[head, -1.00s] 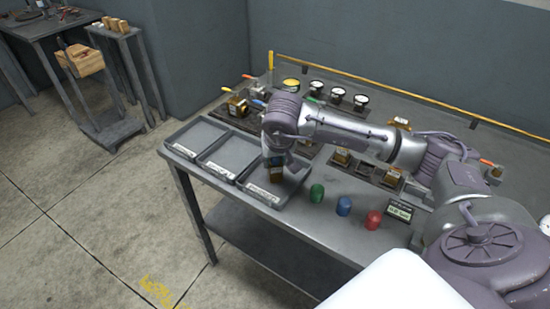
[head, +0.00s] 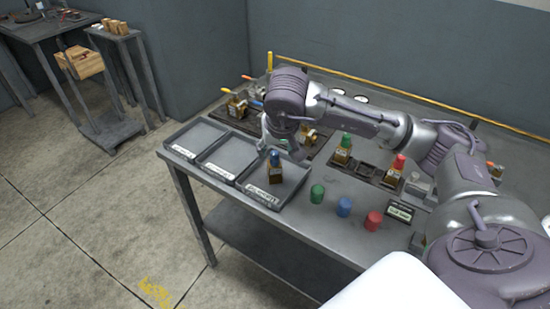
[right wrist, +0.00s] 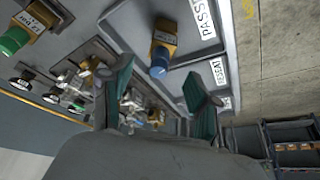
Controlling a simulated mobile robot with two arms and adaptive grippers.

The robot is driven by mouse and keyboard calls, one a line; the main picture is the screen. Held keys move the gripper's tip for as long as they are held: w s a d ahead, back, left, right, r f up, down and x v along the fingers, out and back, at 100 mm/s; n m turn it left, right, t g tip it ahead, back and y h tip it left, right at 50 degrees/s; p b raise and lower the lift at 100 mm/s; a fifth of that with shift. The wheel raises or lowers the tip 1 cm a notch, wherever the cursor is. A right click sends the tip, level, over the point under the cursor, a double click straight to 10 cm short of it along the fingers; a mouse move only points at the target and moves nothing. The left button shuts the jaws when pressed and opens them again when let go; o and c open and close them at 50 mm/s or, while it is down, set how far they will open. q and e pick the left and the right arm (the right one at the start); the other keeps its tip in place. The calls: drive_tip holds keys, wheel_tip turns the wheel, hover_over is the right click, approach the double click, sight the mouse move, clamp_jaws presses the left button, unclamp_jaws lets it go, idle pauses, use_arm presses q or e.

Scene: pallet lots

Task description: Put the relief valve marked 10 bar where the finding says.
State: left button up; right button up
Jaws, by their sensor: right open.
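A brass relief valve with a blue cap (head: 275,168) stands upright in the nearest of three grey trays (head: 287,196). It also shows in the right wrist view (right wrist: 163,45), beside a tray label reading PASS (right wrist: 203,17); the small tag on the valve is too blurred to read. My right gripper (head: 277,143) is open and empty, just behind and above the valve. In the right wrist view its two green fingers (right wrist: 160,92) are apart, with the valve beyond them, untouched. Valves with a green cap (head: 343,149) and a red cap (head: 394,172) stand in a rack. My left gripper is not in view.
The middle tray (head: 233,153) and far tray (head: 195,138) look empty. Loose green (head: 317,193), blue (head: 344,206) and red (head: 373,221) caps stand along the bench front, near a small display (head: 400,211). More fittings and gauges are behind my arm.

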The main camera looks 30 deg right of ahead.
drive_tip(key=v, duration=0.5)
drive_tip(key=shift+s+r, duration=0.2)
drive_tip(key=shift+r, duration=0.1)
